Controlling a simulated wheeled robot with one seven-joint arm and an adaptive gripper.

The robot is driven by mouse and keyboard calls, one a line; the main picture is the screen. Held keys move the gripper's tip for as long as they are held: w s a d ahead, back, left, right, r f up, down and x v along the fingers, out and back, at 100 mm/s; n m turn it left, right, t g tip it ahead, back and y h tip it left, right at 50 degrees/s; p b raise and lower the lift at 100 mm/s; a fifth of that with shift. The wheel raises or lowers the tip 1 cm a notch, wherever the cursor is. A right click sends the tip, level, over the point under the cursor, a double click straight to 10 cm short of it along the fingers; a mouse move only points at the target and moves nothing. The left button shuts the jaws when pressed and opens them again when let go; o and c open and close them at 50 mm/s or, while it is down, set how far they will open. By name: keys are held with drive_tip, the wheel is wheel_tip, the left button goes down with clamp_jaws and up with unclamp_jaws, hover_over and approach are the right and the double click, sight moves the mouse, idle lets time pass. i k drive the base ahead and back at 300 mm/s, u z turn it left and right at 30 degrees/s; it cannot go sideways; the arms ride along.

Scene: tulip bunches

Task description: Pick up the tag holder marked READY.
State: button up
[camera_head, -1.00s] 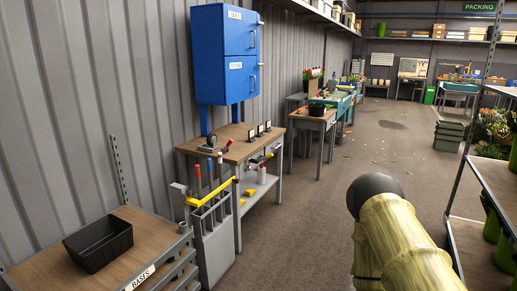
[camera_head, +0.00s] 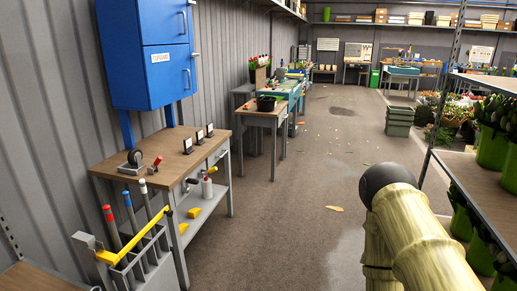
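Three small dark-framed holders with pale faces stand in a row along the right side of the wooden workbench (camera_head: 160,158) at left: a near one (camera_head: 187,146), a middle one (camera_head: 199,138) and a far one (camera_head: 210,131). They look like tag holders, but their writing is too small to read, so I cannot tell which is marked READY. My arm, in a yellowish cover with a dark rounded joint, fills the lower right. My gripper is out of view.
A blue cabinet (camera_head: 150,50) stands above the bench. A grey rack (camera_head: 140,262) with a yellow bar and upright tools is at its near end. Shelving with green buckets (camera_head: 491,147) lines the right. The aisle floor (camera_head: 300,180) between is mostly clear, with scattered leaves.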

sight(199, 134)
drive_tip(key=i, duration=1.65)
drive_tip(key=u, duration=0.65)
drive_tip(key=i, duration=1.5)
drive_tip(key=u, duration=0.4)
